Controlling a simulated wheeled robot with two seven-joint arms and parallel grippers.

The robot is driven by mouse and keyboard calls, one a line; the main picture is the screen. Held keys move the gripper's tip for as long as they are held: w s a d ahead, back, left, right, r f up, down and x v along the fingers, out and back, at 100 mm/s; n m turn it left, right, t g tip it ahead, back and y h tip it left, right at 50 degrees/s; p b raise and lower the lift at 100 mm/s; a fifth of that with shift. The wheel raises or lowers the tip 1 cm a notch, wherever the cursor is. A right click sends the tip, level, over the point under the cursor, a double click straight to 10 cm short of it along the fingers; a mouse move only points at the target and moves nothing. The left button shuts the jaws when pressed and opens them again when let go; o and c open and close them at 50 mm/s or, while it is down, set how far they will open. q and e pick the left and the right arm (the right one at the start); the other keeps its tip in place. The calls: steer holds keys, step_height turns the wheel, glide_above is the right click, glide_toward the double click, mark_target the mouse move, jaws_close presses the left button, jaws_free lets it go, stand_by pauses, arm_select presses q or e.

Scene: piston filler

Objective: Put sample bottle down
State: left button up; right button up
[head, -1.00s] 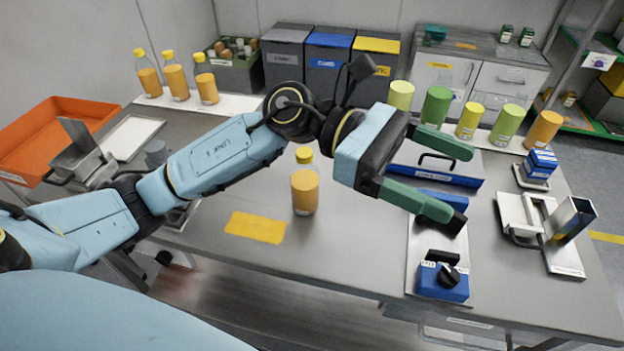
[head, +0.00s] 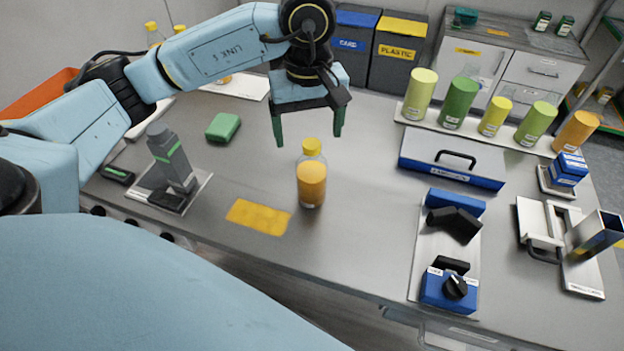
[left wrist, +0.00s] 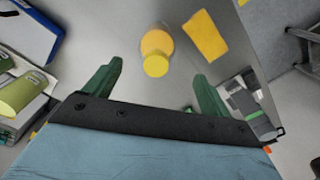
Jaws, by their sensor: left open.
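The sample bottle (head: 311,180) is clear with orange contents and a yellow cap. It stands upright on the grey table, to the right of a flat yellow mat (head: 258,216). My left gripper (head: 307,137) is open and empty, with its green fingers pointing down behind and above the bottle in the head view. In the left wrist view, the bottle (left wrist: 157,46) lies beyond and between the open fingers (left wrist: 156,85), apart from them. The yellow mat (left wrist: 205,37) is beside it there. My right gripper is not in view.
A device with a black clamp and blue knob box (head: 449,287) stands right of the bottle. Behind it are a blue-fronted case (head: 452,162) and a shelf of several green and orange cylinders (head: 458,103). A grey device (head: 172,165) and green block (head: 223,127) are at left.

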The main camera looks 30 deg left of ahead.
mark_target(312, 158)
arm_select(q)
steer(key=f, duration=0.8)
steer(key=shift+w+d, duration=0.1)
steer(key=shift+w, duration=0.2)
